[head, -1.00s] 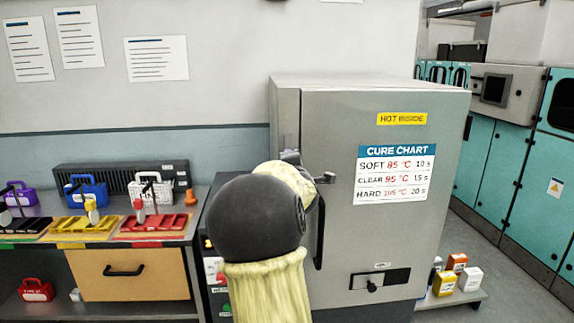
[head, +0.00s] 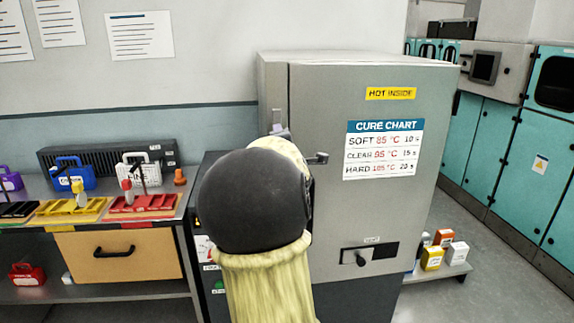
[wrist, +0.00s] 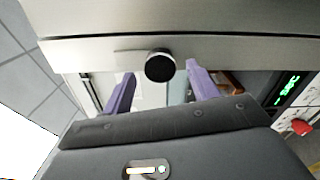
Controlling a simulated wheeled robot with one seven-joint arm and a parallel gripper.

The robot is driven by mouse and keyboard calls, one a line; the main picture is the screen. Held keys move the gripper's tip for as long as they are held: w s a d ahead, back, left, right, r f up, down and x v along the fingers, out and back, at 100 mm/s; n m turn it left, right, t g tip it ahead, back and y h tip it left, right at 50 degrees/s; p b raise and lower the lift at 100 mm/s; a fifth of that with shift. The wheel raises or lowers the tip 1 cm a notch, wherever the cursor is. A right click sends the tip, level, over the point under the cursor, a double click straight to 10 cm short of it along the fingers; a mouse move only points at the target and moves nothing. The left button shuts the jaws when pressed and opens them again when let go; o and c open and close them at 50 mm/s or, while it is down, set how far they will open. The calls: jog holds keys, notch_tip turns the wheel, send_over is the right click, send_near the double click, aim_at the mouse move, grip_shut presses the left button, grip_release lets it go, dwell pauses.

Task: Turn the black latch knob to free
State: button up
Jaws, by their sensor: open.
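The black latch knob (wrist: 160,66) shows in the wrist view as a round black end in front of a silver metal face. My gripper (wrist: 160,72) is open, with one purple finger to each side of the knob in the picture. I see no finger touching it, and its depth between them is hard to judge. In the head view my own dark round wrist and pale arm cover most of this spot on the grey cure oven (head: 375,215). A small dark grey part (head: 318,158) sticks out right of my wrist; I cannot tell if it is the knob or a finger.
A second small knob (head: 361,258) sits in a dark slot low on the oven door. A bench with a yellow tray (head: 68,208) and a red tray (head: 143,207) stands left. Small boxes (head: 432,258) sit on a low shelf right. The floor beyond is clear.

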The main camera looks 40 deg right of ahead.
jog(key=v, duration=1.3)
jog(key=shift+s+a+b, duration=0.2)
jog(key=shift+s+b, duration=0.15)
jog(key=shift+b, duration=0.05)
jog(key=w+a+f+m+g+y, duration=0.2)
jog(key=a+f+m+y, duration=0.15)
jog(key=a+f, duration=0.5)
jog(key=w+a+f+m+g+y, duration=0.2)
jog(key=a+f+m+g+y, duration=0.15)
jog(key=a+f, duration=0.5)
jog(key=s+a+f+m+g+y, duration=0.4)
jog(key=s+a+f+m+g, duration=0.25)
jog(key=s+a+f, duration=0.6)
notch_tip(320, 180, up, 12)
jog(key=w+p, duration=0.1)
jog(key=p, duration=1.1)
jog(key=shift+w+a+f, duration=0.2)
jog(key=shift+a+f, duration=0.05)
jog(key=shift+a, duration=0.05)
